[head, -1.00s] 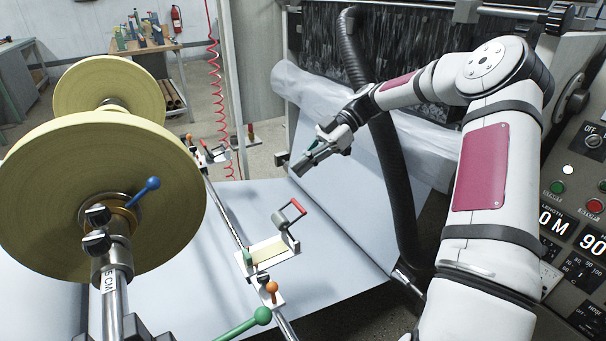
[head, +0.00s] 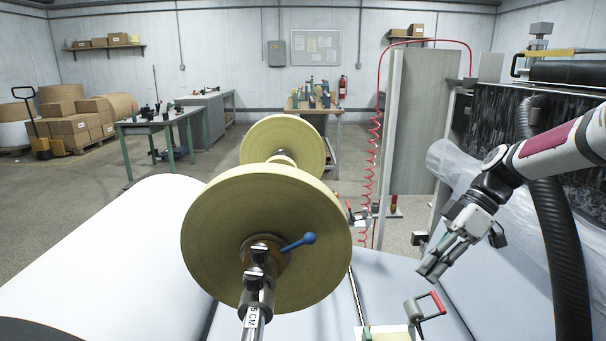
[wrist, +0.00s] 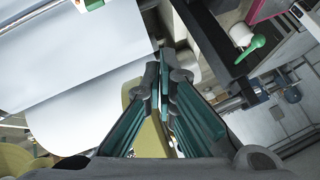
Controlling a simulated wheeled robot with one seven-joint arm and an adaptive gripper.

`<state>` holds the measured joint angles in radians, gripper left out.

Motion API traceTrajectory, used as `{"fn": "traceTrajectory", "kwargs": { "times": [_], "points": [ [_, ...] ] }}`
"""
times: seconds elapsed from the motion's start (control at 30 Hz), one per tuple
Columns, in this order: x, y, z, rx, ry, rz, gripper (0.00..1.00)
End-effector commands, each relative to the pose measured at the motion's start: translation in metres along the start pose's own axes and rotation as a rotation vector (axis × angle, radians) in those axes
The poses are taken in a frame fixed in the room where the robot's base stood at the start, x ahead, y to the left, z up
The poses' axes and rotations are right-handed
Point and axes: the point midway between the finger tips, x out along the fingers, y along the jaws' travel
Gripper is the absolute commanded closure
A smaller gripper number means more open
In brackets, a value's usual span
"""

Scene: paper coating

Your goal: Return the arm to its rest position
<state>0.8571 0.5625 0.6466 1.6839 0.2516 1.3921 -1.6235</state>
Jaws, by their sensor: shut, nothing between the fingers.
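My gripper (head: 432,268) is at the right of the head view, at the end of my white arm. Its fingers point down and to the left, above the pale paper sheet (head: 385,290) and apart from it. In the wrist view the teal-padded fingers (wrist: 162,62) meet at their tips with nothing between them. The gripper is shut and empty.
Large yellow-sided reels (head: 225,235) stand on a shaft with a blue lever (head: 298,243). A black ribbed hose (head: 560,250) hangs at the right beside clear plastic film (head: 450,165). A coiled red air line (head: 372,150) hangs behind. Open floor (head: 210,165) lies at the left.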

Motion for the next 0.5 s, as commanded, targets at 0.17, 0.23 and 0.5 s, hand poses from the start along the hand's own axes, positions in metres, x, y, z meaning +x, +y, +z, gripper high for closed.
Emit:
{"fn": "traceTrajectory", "kwargs": {
  "times": [0.17,0.23,0.5],
  "points": [
    [0.011,-0.052,-0.021,0.213,-0.208,0.047,1.0],
    [0.013,-0.073,-0.025,0.298,-0.272,0.085,1.0],
    [0.018,-0.155,-0.033,0.609,-0.423,0.304,1.0]
  ]
}}
